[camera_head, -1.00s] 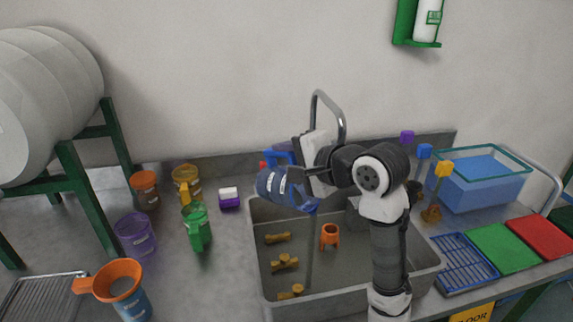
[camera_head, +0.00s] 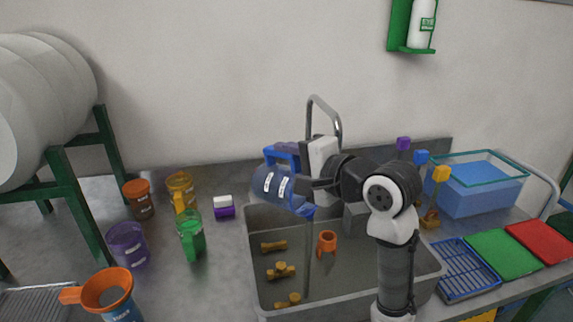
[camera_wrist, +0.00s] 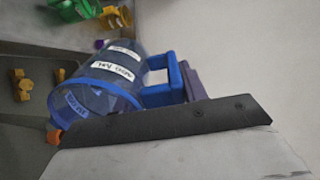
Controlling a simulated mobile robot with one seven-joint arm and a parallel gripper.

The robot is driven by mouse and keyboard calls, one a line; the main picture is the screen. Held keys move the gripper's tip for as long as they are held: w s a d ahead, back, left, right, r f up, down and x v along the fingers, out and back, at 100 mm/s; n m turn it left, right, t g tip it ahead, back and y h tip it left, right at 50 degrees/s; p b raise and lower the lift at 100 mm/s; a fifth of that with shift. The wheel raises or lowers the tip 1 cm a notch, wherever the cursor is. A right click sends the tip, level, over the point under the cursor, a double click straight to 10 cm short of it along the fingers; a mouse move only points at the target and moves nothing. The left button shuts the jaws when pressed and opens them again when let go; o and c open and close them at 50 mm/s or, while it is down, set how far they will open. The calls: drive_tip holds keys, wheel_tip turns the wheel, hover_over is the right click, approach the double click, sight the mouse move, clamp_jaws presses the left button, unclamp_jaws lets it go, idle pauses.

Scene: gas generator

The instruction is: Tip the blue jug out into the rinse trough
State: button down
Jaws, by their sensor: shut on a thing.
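The blue jug (camera_head: 270,184), see-through with white labels, is tilted on its side above the left back part of the grey rinse trough (camera_head: 258,270). Its blue rim faces down and to the right, over the basin. My gripper (camera_head: 300,186) is shut on the jug; the exact contact is partly hidden. In the wrist view the jug (camera_wrist: 112,72) and its blue handle (camera_wrist: 165,84) show beyond a dark finger. A thin vertical streak stands below the rim; I cannot tell if it is liquid.
In the trough are an orange ring-like piece (camera_head: 327,242) and several brown fittings (camera_head: 281,271). A tall tap (camera_head: 325,103) rises behind. Orange, yellow, green and purple jugs stand left. A blue tank (camera_head: 478,188), blue rack (camera_head: 466,268) and green mat (camera_head: 502,252) lie right.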

sight(298, 158)
drive_tip(key=shift+s+d+r+t+y+b, duration=0.3)
drive_tip(key=shift+s+d+t+y+b, duration=0.3)
drive_tip(key=shift+d+t+y+b, duration=0.1)
drive_tip(key=shift+s+d+r+t+y+b, duration=0.3)
drive_tip(key=shift+s+d+t+y+b, duration=0.3)
drive_tip(key=shift+d+y, duration=0.1)
drive_tip(key=shift+s+d+r, duration=0.1)
drive_tip(key=shift+d, duration=0.1)
idle(1.6)
